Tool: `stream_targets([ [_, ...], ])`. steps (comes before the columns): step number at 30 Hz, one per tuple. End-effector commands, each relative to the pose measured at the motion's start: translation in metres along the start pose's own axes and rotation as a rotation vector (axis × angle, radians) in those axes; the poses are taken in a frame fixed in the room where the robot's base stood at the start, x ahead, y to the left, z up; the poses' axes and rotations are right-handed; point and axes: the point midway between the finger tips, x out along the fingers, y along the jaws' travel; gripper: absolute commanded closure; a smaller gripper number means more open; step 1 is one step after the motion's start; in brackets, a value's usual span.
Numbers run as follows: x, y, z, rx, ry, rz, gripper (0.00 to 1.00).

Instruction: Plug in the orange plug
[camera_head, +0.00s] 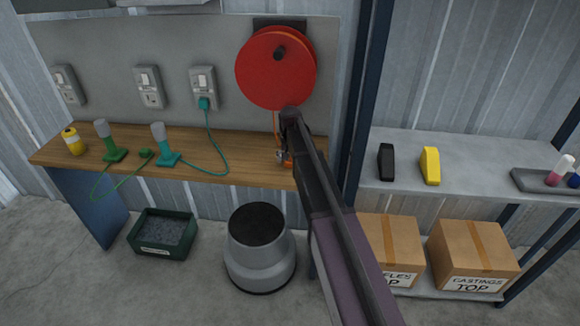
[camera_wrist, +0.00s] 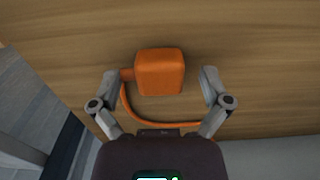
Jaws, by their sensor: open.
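The orange plug (camera_wrist: 160,72) lies on the wooden bench, and its orange cord curves away from its left side in the wrist view. My gripper (camera_wrist: 160,86) is open above the bench, with one finger on each side of the plug. The left finger is close to the cord end of the plug; a gap shows at the right finger. In the head view my gripper (camera_head: 285,155) is over the right end of the bench and mostly hides the plug. Wall sockets (camera_head: 150,87) are on the grey panel; the right one (camera_head: 203,80) holds a teal plug (camera_head: 204,103).
A red cord reel (camera_head: 275,68) hangs above the bench (camera_head: 225,150). Two lamps, one green (camera_head: 114,154) and one teal (camera_head: 167,159), and a yellow can (camera_head: 73,142) stand at left. A green plug (camera_head: 146,152) lies between the lamps. A blue post (camera_head: 365,100) stands right of the bench.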

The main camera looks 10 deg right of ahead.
Motion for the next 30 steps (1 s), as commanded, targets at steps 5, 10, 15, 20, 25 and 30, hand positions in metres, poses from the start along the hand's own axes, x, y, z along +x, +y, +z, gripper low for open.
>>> stream_targets([
  [5,0.0,0.0001,0.0,0.0,0.0,0.0,0.03],
  [10,0.0,0.0001,0.0,0.0,0.0,0.0,0.03],
  [15,0.0,0.0,0.0,0.0,0.0,0.0,0.03],
  [20,0.0,0.0,0.0,0.0,0.0,0.0,0.36],
  [25,0.0,-0.0001,0.0001,0.0,0.0,0.0,0.86],
  [30,0.0,-0.0001,0.0,0.0,0.0,0.0,0.86],
])
